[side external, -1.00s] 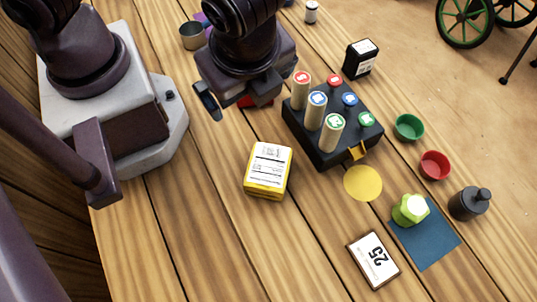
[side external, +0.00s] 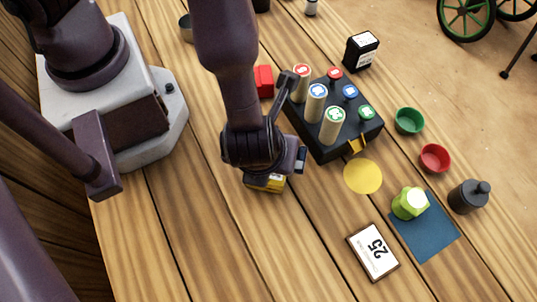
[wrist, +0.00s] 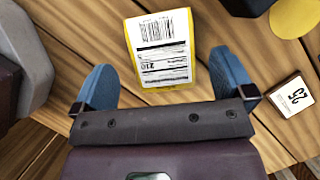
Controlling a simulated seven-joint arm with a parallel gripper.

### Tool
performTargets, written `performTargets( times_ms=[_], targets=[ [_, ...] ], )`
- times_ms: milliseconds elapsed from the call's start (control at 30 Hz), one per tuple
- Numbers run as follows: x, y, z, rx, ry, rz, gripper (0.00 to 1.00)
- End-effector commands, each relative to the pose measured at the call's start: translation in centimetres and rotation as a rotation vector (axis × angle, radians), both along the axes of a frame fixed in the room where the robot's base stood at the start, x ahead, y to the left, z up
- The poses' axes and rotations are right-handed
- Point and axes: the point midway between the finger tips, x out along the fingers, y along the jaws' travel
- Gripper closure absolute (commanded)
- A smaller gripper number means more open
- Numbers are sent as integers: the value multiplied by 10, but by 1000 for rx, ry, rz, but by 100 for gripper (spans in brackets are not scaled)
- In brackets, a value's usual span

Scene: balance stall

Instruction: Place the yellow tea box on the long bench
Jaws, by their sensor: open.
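The yellow tea box (side external: 265,185) with a white label on top sits on the long wooden bench (side external: 215,235). In the side view my gripper (side external: 275,165) is above it, and my arm hides most of the box. In the wrist view the tea box (wrist: 162,48) lies just beyond and partly between my gripper's two blue fingertips (wrist: 160,85). The fingers are spread wide and hold nothing.
A black block with several coloured pegs (side external: 340,140) stands right of my gripper. A yellow disc (side external: 362,176), a "25" card (side external: 374,251), a green piece on a blue mat (side external: 428,240) and a black bottle (side external: 468,198) lie farther right. The bench's front left is clear.

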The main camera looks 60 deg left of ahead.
Motion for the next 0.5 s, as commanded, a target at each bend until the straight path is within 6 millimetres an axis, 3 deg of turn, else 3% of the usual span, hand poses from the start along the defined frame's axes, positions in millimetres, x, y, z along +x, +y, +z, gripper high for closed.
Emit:
performTargets(
  times_ms=[300, 500],
  targets=[
    [12, 13, -40, 3, 1, 2, 0],
    [15, 15, -47, 0, -2, 3, 0]
  ],
)
